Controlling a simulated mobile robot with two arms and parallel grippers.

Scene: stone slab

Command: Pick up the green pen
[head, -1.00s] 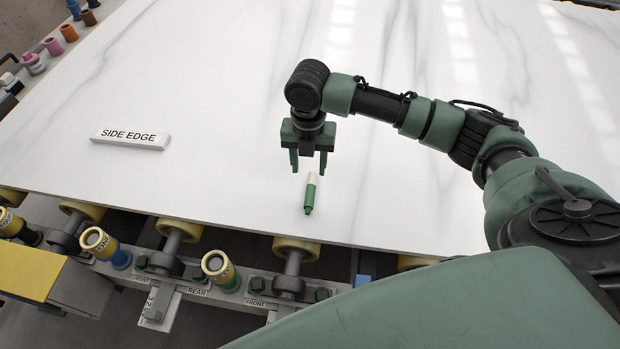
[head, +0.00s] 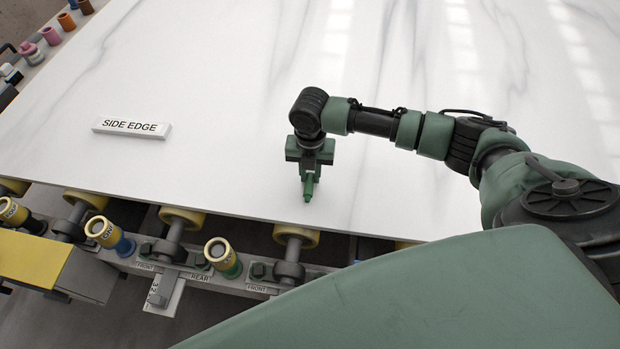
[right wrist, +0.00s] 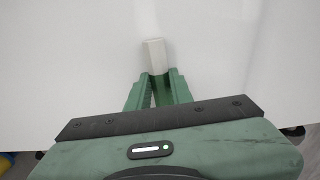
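The green pen (head: 308,195) is at the slab's front part, its green end showing below my right gripper (head: 309,181). The two fingers are close together with the pen between them, so the gripper is shut on it. In the right wrist view the pen's white end (right wrist: 154,56) sticks out past the fingertips (right wrist: 158,77); the fingers hide most of the rest. The pen appears to be at the slab's surface; I cannot tell whether it touches. My left gripper is not in view.
The white marbled slab (head: 230,90) is mostly clear. A "SIDE EDGE" block (head: 131,127) stands to the left. Several small coloured items line the far left.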

